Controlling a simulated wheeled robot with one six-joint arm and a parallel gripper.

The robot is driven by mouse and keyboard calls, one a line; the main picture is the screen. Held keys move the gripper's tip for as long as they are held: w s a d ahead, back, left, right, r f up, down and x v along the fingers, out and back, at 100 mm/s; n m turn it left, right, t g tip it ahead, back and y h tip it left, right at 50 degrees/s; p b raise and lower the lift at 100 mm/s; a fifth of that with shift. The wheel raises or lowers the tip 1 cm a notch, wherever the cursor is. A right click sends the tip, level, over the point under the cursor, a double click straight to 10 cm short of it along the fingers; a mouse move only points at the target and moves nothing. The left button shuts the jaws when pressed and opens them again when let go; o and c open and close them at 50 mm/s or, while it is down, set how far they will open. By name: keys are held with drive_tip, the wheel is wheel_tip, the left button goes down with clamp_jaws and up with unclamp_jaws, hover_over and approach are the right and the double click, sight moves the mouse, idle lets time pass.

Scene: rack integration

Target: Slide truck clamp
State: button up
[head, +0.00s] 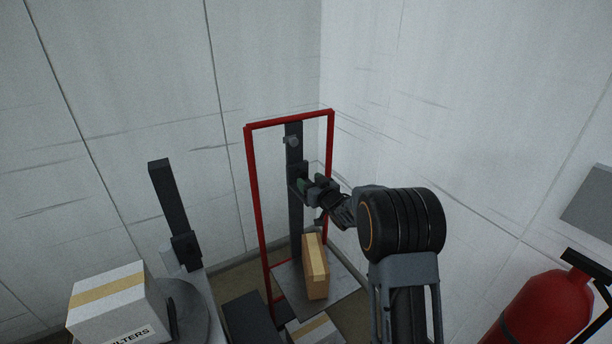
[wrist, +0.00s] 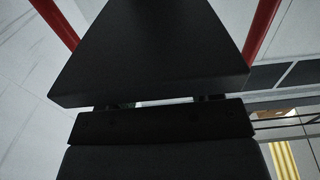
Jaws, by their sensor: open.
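The red hand truck (head: 252,190) stands in the corner, with a dark upright post (head: 294,222) inside its frame. In the wrist view a large dark block (wrist: 150,55) fills the middle very close up, between two red frame bars (wrist: 57,22). The fingertips cannot be made out there.
A tan box (head: 315,268) stands on the truck's grey base plate (head: 344,278). Another box (head: 312,331) lies in front. A white box labelled FILTERS (head: 115,300) and a dark post (head: 169,199) are at left. A red extinguisher (head: 540,310) is at lower right. Walls close the corner behind.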

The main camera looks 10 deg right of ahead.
sight(304, 176)
drive_tip(key=shift+x, duration=1.65)
clamp_jaws()
